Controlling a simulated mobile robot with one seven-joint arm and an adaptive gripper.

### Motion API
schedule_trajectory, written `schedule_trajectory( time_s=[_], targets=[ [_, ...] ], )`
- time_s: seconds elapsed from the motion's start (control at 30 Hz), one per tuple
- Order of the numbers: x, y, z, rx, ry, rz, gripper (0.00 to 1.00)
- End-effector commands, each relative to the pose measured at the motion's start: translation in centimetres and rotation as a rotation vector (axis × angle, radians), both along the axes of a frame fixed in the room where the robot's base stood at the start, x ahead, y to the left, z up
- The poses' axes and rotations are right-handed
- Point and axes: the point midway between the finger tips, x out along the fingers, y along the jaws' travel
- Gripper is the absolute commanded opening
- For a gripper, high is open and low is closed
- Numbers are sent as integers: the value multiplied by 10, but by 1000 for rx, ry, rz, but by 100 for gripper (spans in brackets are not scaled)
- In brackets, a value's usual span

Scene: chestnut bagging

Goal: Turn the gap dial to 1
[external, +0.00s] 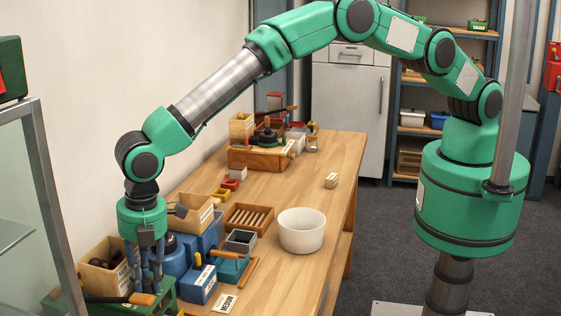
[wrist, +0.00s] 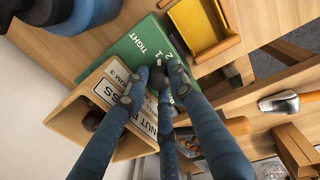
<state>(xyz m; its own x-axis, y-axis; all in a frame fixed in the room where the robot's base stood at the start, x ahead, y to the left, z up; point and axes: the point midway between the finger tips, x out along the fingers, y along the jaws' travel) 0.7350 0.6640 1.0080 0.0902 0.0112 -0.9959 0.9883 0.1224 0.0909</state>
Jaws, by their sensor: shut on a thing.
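The gap dial (wrist: 159,78) is a small dark knob on a green panel (wrist: 128,54) in the wrist view. The panel carries the word TIGHT and white numerals, with a 1 and a 2 beside the dial. My gripper (wrist: 160,86) has its blue-grey fingers closed around the dial. The fingers cover most of it, so I cannot tell which numeral it points to. In the external view my gripper (external: 152,283) reaches down at the green machine (external: 187,309) at the front left of the bench; the dial is hidden there.
A wooden box (external: 93,277) with labels stands close beside my gripper. A blue machine (external: 172,262) and a blue box (external: 199,286) crowd its right side. A white bowl (external: 302,234) stands on the bench (external: 322,180). The bench's right part is mostly clear.

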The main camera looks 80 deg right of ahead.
Motion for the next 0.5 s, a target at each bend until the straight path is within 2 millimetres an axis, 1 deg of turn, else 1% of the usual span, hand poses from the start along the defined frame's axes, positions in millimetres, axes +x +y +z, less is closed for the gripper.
schedule_trajectory(
  time_s=[0.13, 0.17, 0.2, 0.5],
  targets=[
    [0, -2, -2, -4, 4, -2, 0],
    [0, -2, -2, -4, 4, -2, 26],
    [0, -2, -2, -4, 4, -2, 32],
    [0, -1, -1, -2, 1, -3, 32]
  ],
)
